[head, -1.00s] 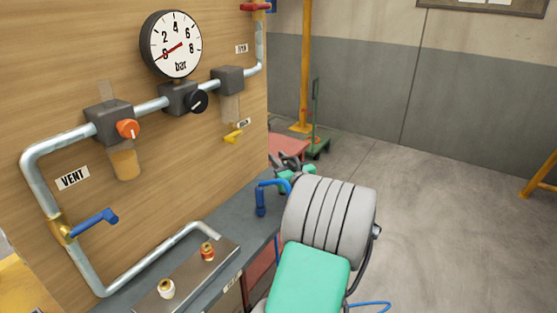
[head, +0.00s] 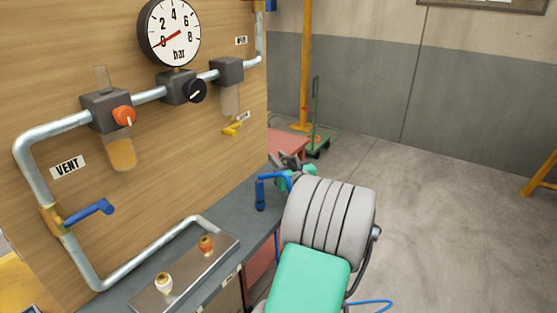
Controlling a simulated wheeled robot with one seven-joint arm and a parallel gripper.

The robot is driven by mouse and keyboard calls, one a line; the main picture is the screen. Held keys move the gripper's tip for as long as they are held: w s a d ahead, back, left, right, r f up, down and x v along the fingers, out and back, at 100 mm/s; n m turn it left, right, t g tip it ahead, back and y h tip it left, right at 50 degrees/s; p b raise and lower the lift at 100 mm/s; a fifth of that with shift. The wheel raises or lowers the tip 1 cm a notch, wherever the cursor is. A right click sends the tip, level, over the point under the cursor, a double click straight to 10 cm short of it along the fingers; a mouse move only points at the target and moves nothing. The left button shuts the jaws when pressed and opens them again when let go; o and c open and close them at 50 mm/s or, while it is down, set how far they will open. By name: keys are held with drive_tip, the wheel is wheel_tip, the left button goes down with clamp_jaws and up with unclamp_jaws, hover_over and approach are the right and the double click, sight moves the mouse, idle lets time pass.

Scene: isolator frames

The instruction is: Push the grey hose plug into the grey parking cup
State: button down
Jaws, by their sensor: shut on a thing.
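My gripper (head: 288,164) shows small and dark beyond my grey and green arm, over the far end of the bench. The arm covers much of it. A bent blue hose (head: 262,192) hangs at the gripper, and its end points down. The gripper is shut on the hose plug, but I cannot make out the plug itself. I cannot pick out the grey parking cup. A steel plate on the bench (head: 150,297) bears a cream socket (head: 163,284) and an orange-red socket (head: 206,245), to the lower left of the gripper.
A wooden panel (head: 60,110) stands at left with a pressure gauge (head: 169,32), steel pipes and a blue-handled valve (head: 92,208). A red table (head: 285,145) and a green trolley (head: 318,148) stand beyond.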

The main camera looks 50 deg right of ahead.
drive_tip(key=c, duration=1.2)
unclamp_jaws()
drive_tip(key=shift+o, duration=0.2)
drive_tip(key=shift+s, duration=0.1)
drive_tip(key=shift+s+a+f, duration=0.15)
drive_tip(key=shift+s, duration=0.25)
drive_tip(key=b+v, duration=0.1)
drive_tip(key=v, duration=0.6)
drive_tip(key=shift+w+a, duration=0.1)
